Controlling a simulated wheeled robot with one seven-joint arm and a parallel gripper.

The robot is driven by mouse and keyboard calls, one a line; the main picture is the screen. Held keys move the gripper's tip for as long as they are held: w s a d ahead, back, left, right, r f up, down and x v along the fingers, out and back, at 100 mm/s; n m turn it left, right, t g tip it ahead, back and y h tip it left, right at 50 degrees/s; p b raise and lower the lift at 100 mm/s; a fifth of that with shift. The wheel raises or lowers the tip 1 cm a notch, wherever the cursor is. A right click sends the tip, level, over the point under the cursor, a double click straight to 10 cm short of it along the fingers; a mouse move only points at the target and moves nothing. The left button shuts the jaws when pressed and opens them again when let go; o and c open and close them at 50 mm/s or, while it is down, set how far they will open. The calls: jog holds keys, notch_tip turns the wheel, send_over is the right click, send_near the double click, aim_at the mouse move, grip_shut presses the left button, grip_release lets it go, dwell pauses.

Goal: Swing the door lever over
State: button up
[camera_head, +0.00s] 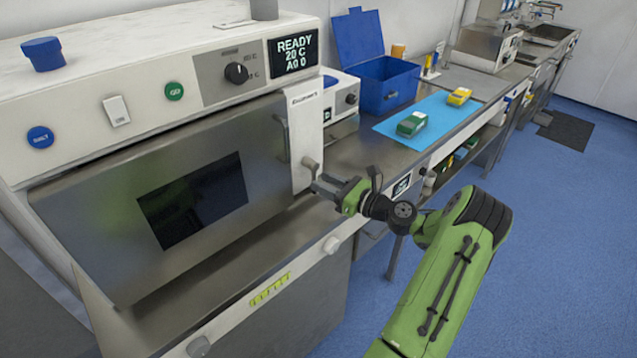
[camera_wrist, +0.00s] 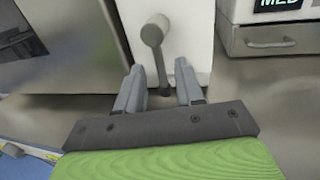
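The steriliser-like machine's door (camera_head: 190,205) is a wide tilted steel panel with a dark window, and it looks shut. The door lever (camera_wrist: 156,42) sits on the white panel right of the door. It has a round grey hub at the top and a thin arm hanging downward. In the head view the lever's hub (camera_head: 309,164) shows small, just above my gripper (camera_head: 322,186). In the wrist view my gripper (camera_wrist: 160,82) is open, with one finger on each side of the lever's lower arm. Gaps show on both sides; contact is not visible.
A display reading READY (camera_head: 294,53) and a dark knob (camera_head: 236,73) are on the machine's upper front. On the counter to the right are a blue bin (camera_head: 390,88) and a light blue mat (camera_head: 450,112) with green and yellow items. Blue floor right of my arm is open.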

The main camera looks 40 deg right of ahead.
jog(key=shift+x, duration=1.2)
grip_shut()
